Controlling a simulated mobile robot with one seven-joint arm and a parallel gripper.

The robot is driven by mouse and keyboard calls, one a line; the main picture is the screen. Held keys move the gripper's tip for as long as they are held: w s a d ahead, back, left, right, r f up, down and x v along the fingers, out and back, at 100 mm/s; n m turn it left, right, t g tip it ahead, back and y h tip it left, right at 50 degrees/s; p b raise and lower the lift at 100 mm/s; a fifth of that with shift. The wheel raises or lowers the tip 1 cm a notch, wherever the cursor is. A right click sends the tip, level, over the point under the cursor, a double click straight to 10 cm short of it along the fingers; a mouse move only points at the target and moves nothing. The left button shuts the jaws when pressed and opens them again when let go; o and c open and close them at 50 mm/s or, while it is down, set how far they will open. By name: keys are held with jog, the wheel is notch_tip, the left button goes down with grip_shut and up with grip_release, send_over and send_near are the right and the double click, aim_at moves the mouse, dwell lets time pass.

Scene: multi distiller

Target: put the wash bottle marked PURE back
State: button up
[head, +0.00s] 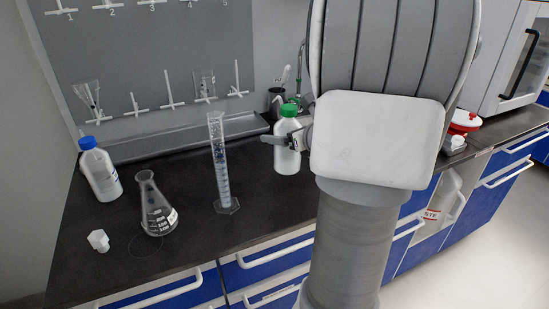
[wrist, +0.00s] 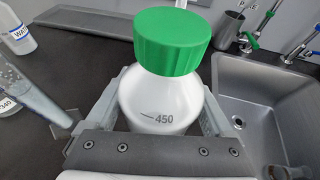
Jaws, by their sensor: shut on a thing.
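A white bottle with a green screw cap (head: 288,155) is between the fingers of my gripper (head: 288,139), which is shut on it. It is upright at the back of the black bench, left of my arm. No PURE marking shows on the bottle's visible side. I cannot tell whether the bottle's base touches the bench.
A graduated cylinder (head: 221,165) stands left of the bottle. A flask (head: 155,210), a white stopper (head: 98,241) and a blue-capped bottle (head: 101,173) are farther left. A sink (wrist: 270,100) lies right, with taps and a dark cup (wrist: 228,30) behind. A pegboard (head: 150,60) rises behind.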

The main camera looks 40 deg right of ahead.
jog(key=shift+w+a+f+b, duration=0.2)
jog(key=shift+f+b, duration=0.15)
jog(key=shift+f, duration=0.5)
jog(key=shift+w+a+f+b, duration=0.25)
jog(key=shift+f+b, duration=0.05)
jog(key=shift+f, duration=0.5)
jog(key=shift+w+a+f+b, duration=0.2)
jog(key=shift+f+b, duration=0.15)
jog(key=shift+f, duration=0.5)
jog(key=shift+f, duration=0.2)
jog(key=o, duration=0.7)
